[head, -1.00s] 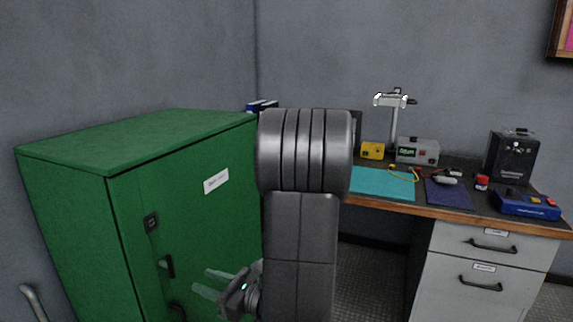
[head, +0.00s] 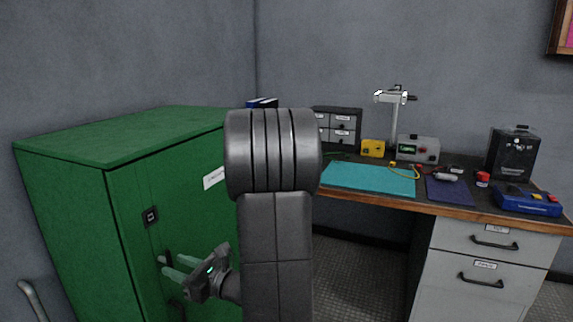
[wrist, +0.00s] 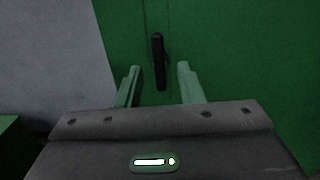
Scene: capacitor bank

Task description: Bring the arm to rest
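My gripper (head: 172,268) is in front of the green cabinet (head: 130,139) at the left in the head view, with its fingers pointing at the cabinet's front. In the wrist view the two fingers of my gripper (wrist: 158,82) stand apart with nothing held between them. A black door handle (wrist: 158,62) shows beyond the fingertips, roughly in line with the gap. I cannot tell how far the fingertips are from the door. My arm's large dark link covers the middle of the head view and hides part of the cabinet's right side.
A workbench (head: 400,199) stands at the right, with a teal mat (head: 368,180), a dark blue mat (head: 447,190), a drawer box (head: 338,127), a blue device (head: 527,203) and a black case (head: 513,153). Grey drawers (head: 470,268) are beneath. Open floor shows between cabinet and bench.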

